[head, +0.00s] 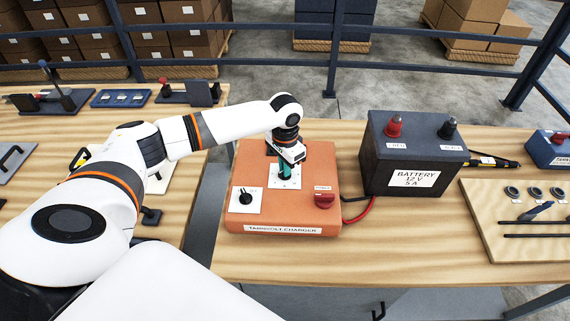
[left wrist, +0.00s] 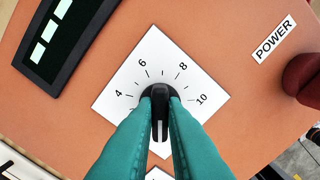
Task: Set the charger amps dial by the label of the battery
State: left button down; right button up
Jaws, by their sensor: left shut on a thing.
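The orange charger (head: 285,215) sits on the wooden bench. My left gripper (head: 283,176) points down at the charger's rear dial plate (head: 294,183). In the left wrist view its teal fingers (left wrist: 160,108) are shut on the black amps dial (left wrist: 160,95), one on each side. The white scale plate (left wrist: 152,52) shows 4, 6, 8 and 10; its lower part is hidden by the fingers. A pale line on the knob runs toward the picture bottom, between the fingers. The dark battery (head: 415,150) bears a label (head: 414,178) reading "BATTERY 12 V 5 A". My right gripper is out of view.
A second black knob (head: 246,197) on a white plate and a red power knob (head: 324,199) are on the charger. A dark display (left wrist: 62,35) with light bars lies beside the dial. Red and black cables (head: 362,211) run toward the battery. A tool board (head: 530,225) lies at right.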

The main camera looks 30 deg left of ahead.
pick_arm(q)
jog(key=shift+r+m+p, duration=0.2)
jog(key=shift+m+p, duration=0.75)
jog(key=shift+m, duration=0.15)
jog(key=m+p, duration=0.1)
jog(key=m, duration=0.1)
jog(key=shift+m, duration=0.4)
jog(key=m+p, duration=0.1)
jog(key=m, duration=0.1)
jog(key=shift+m, duration=0.4)
jog(key=m+p, duration=0.1)
jog(key=m, duration=0.2)
jog(key=shift+f+m, duration=0.1)
jog(key=shift+m, duration=0.2)
jog(key=m, duration=0.3)
jog(key=shift+m+p, duration=0.3)
jog(key=m, duration=0.3)
jog(key=shift+m, duration=0.3)
jog(key=m, duration=0.3)
jog(key=shift+m, duration=0.3)
jog(key=shift+m+b, duration=0.35)
jog(key=shift+m, duration=1.45)
